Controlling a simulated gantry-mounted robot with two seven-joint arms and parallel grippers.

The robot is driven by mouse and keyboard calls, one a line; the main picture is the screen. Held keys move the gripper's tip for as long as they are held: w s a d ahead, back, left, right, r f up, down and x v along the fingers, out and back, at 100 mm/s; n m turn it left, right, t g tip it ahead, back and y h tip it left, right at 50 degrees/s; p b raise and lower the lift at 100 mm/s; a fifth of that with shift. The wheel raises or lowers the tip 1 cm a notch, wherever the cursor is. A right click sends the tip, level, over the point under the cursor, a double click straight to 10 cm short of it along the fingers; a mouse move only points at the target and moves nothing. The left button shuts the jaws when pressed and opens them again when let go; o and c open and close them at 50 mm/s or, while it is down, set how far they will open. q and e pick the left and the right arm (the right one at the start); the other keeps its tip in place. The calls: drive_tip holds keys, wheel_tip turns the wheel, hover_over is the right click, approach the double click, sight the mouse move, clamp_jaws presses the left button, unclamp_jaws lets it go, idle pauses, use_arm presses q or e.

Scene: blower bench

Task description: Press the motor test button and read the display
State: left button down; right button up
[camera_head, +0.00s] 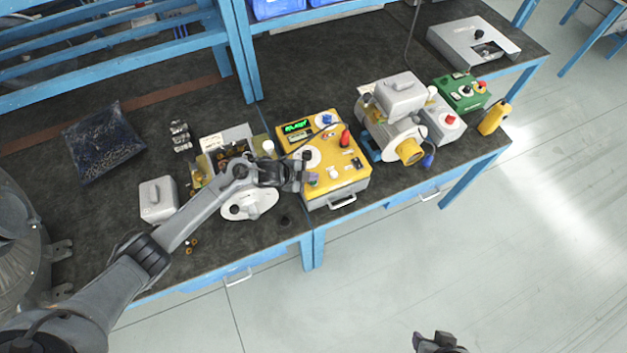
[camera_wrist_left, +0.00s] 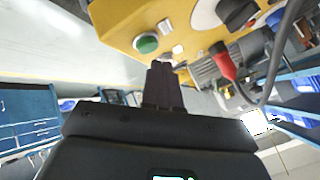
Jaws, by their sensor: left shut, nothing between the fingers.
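The yellow test box (camera_head: 350,176) stands near the bench's front edge. Its small display (camera_head: 297,126) is lit green at the back left of the panel; I cannot read the text. My left gripper (camera_head: 305,177) is over the box's front left corner, shut and empty. A green button (camera_wrist_left: 147,43) shows in the left wrist view, close to the shut fingertips (camera_wrist_left: 161,68); I cannot tell whether they touch. A white button (camera_wrist_left: 165,26) sits beside it. My right gripper (camera_head: 438,343) shows only partly at the bottom edge of the head view.
A grey blower (camera_head: 398,93) with a yellow outlet stands right of the box. A green control box (camera_head: 460,92) is farther right. A round white part (camera_head: 250,205) lies under my left arm. A red plug (camera_wrist_left: 222,60) stands near the fingers in the wrist view.

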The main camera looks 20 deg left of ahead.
sight(311, 183)
use_arm(q)
drive_tip(key=shift+f, duration=0.35)
drive_tip(key=shift+f+b, duration=0.4)
drive_tip(key=shift+b, duration=0.05)
idle(0.5)
drive_tip(key=shift+r, duration=0.2)
drive_tip(key=shift+r+p, duration=0.65)
drive_tip(key=shift+p, duration=0.2)
drive_tip(key=shift+r, duration=0.1)
wheel_tip(311, 183, up, 5)
drive_tip(key=p, duration=0.4)
drive_tip(key=shift+p, duration=0.3)
idle(0.5)
